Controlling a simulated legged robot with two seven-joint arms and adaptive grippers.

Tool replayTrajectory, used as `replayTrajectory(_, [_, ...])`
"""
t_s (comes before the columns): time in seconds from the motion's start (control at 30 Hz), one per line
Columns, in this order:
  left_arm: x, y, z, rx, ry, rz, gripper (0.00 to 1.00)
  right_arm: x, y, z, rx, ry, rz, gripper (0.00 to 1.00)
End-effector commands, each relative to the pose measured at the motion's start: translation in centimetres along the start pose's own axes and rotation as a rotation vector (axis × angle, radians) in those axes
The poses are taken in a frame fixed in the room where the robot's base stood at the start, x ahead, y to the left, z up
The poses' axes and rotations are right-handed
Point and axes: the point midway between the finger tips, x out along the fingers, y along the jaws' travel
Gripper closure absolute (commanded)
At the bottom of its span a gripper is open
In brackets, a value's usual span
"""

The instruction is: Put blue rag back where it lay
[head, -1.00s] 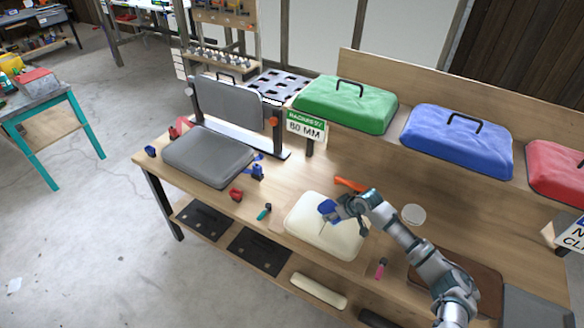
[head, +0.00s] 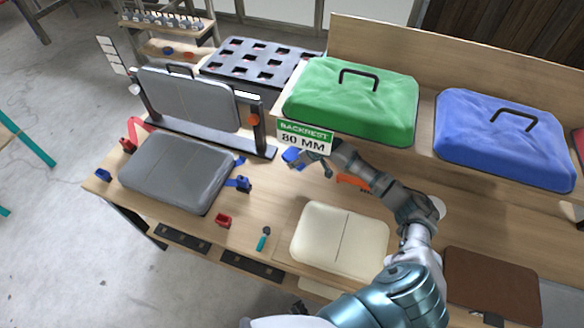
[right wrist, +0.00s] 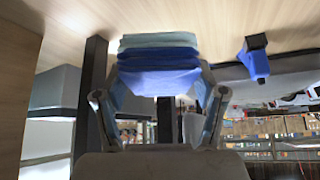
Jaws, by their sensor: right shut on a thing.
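The blue rag (head: 292,156) is a small folded cloth. In the right wrist view the rag (right wrist: 158,68) shows as stacked light and dark blue folds between the two fingers of my right gripper (right wrist: 158,88), close to the wooden surface. I cannot tell whether the rag touches the wood. My left gripper is not in view.
The BACKREST 80 MM sign (head: 304,138) and a black frame with a grey backrest (head: 190,98) stand close by. A grey cushion (head: 177,172), the cream pad (head: 340,238) and an orange-handled tool (head: 351,181) lie on the bench. Green (head: 352,103) and blue (head: 503,139) cushions sit above.

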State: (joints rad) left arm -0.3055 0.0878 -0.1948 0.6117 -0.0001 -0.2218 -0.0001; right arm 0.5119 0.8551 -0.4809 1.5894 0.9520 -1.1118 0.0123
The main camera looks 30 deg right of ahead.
Motion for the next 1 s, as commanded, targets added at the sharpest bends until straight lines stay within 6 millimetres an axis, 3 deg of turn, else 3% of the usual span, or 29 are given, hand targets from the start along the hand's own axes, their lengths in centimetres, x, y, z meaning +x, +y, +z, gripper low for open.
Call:
replayTrajectory(0.2, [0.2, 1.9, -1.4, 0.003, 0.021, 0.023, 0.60, 3.3, -0.1, 2.4, 0.000, -0.004, 0.001, 0.58])
replayTrajectory(0.57, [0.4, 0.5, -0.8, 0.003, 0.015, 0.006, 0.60, 7.0, -0.2, 4.6, 0.000, -0.008, 0.004, 0.58])
replayTrajectory(0.87, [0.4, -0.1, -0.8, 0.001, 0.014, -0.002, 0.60, 7.3, 0.2, 5.0, 0.001, -0.005, 0.002, 0.58])
replayTrajectory(0.9, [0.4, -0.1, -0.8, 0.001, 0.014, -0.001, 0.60, 7.3, 0.2, 5.0, 0.001, -0.005, 0.002, 0.25])
replayTrajectory(1.0, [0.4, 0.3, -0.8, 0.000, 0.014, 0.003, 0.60, 7.3, 0.1, 4.9, 0.000, -0.006, 0.002, 0.05])
